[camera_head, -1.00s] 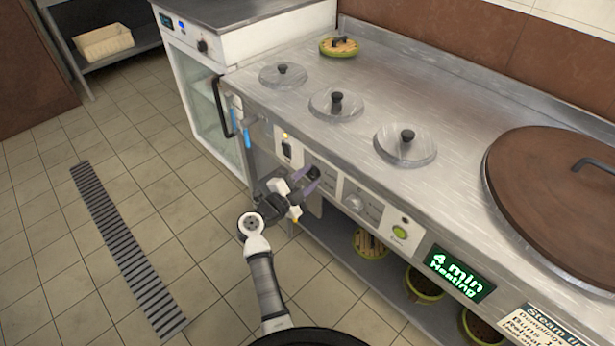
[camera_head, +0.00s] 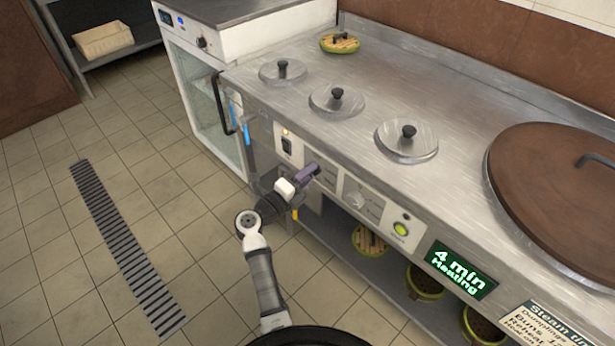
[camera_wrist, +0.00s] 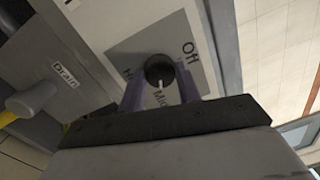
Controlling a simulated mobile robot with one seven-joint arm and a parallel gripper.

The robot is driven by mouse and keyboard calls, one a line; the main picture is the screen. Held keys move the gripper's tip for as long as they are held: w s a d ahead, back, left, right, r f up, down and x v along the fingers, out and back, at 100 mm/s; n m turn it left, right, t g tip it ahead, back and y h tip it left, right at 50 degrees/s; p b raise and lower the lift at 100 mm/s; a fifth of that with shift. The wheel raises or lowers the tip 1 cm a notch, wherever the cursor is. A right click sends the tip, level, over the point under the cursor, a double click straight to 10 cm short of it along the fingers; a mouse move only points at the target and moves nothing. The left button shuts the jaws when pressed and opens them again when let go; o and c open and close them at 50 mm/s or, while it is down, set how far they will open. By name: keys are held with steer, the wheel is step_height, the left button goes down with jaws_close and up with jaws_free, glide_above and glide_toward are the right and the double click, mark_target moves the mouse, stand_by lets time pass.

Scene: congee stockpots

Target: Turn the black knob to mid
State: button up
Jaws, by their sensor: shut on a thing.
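The black knob (camera_wrist: 160,68) sits on a grey square plate (camera_wrist: 125,50) marked "Off" at the right, "Mid" below and a partly hidden label starting with "H" at the left. The knob's white line points down toward "Mid". My gripper (camera_wrist: 160,85) has its purple fingers on either side of the knob and is shut on it. In the head view my gripper (camera_head: 308,173) reaches the stove's front panel from the left, and its fingers hide most of the knob.
A silver knob (camera_head: 355,196) and a green button (camera_head: 400,229) are to the right on the panel. A switch (camera_head: 287,146) is to the left. A yellow-handled drain valve (camera_wrist: 28,98) is near the gripper.

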steer(key=shift+m, duration=0.6)
steer(key=o, duration=1)
steer(key=shift+c, duration=0.2)
steer(key=shift+s+a, duration=0.1)
steer(key=p+v, duration=0.2)
steer(key=v, duration=1.1)
steer(key=shift+s+a, duration=0.25)
